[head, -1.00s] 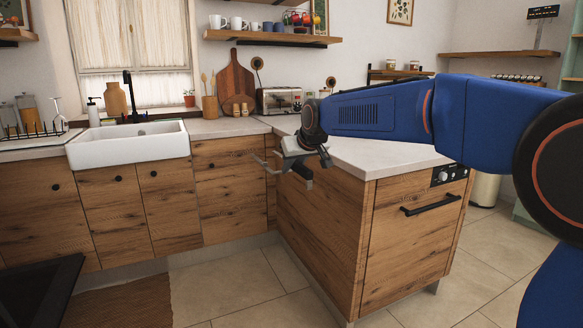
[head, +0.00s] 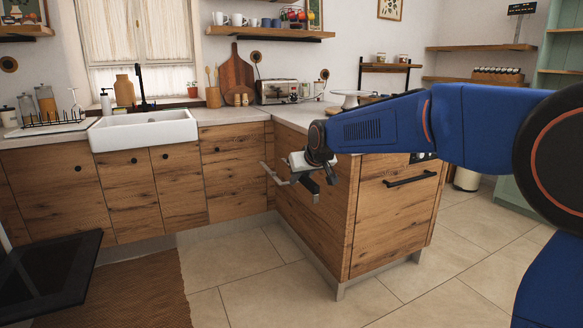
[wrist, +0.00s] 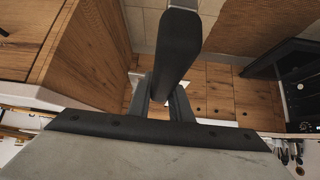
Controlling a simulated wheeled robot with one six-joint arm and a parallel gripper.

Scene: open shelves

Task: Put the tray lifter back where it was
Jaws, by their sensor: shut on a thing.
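My gripper (head: 308,183) is in the middle of the head view, in front of the wooden side of the counter unit.
The counter unit (head: 310,215) with a black-handled front stands close behind my gripper. A white sink (head: 143,132) is at the left. A black open door panel (head: 50,275) juts out at lower left beside a brown rug (head: 120,290). A cake stand (head: 358,95) is on the counter. Tiled floor in front is clear.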

